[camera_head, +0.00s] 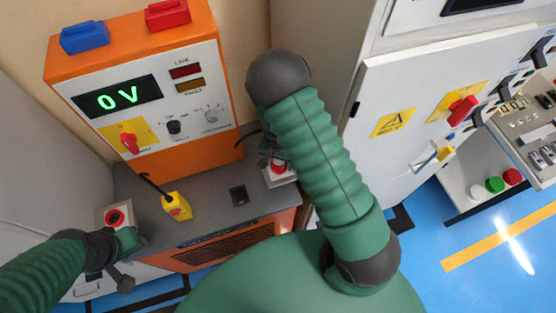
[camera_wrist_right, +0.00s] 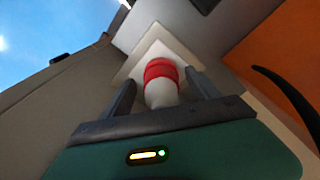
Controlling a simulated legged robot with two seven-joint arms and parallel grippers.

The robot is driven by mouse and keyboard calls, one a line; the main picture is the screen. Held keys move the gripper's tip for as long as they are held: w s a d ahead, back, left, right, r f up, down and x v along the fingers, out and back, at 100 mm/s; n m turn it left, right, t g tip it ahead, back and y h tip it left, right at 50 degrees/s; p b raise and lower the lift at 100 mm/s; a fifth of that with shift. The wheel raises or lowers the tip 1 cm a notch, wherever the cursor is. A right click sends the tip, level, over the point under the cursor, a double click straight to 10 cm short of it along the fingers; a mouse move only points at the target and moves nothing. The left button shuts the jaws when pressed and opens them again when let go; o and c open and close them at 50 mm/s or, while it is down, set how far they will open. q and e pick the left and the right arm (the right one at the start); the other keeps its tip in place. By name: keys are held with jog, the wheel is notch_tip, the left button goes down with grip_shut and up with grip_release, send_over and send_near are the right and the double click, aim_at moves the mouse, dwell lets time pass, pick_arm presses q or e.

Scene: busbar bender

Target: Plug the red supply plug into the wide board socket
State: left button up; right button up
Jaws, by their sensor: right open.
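A red and white cylindrical piece (camera_wrist_right: 161,80), which looks like the red supply plug, stands against a white square plate (camera_wrist_right: 137,62) in the right wrist view. My right gripper (camera_wrist_right: 162,84) is open, with one finger on each side of it; I cannot tell whether they touch it. In the head view its red part (camera_head: 278,166) shows beside my right gripper (camera_head: 270,150), partly hidden by my arm. A white plate with a round red fitting (camera_head: 115,217) is at the left; I cannot tell whether it is the wide board socket. My left gripper (camera_head: 126,240) is beside it, its jaws unclear.
An orange supply unit (camera_head: 225,75) with a 0 V display stands on the grey bench. A white cabinet (camera_head: 390,90) stands close at the right.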

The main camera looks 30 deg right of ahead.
notch_tip(320, 180, up, 17)
jog(key=a, duration=0.1)
jog(key=shift+s+f, duration=0.15)
jog(key=shift+s, duration=0.25)
jog(key=n+b, duration=0.4)
jog(key=b, duration=0.4)
send_near(277, 165)
jog(key=s+a, duration=0.2)
jog(key=s, duration=0.1)
jog(key=s+a+f+n+t+b, duration=0.2)
jog(key=s+a+f+n+b, duration=0.1)
jog(key=n, duration=0.3)
jog(key=shift+s+y+b, duration=0.4)
jog(key=shift+s+b, duration=0.25)
jog(key=shift+b, duration=0.25)
jog(key=shift+a+f, duration=0.1)
jog(key=shift+f, duration=0.05)
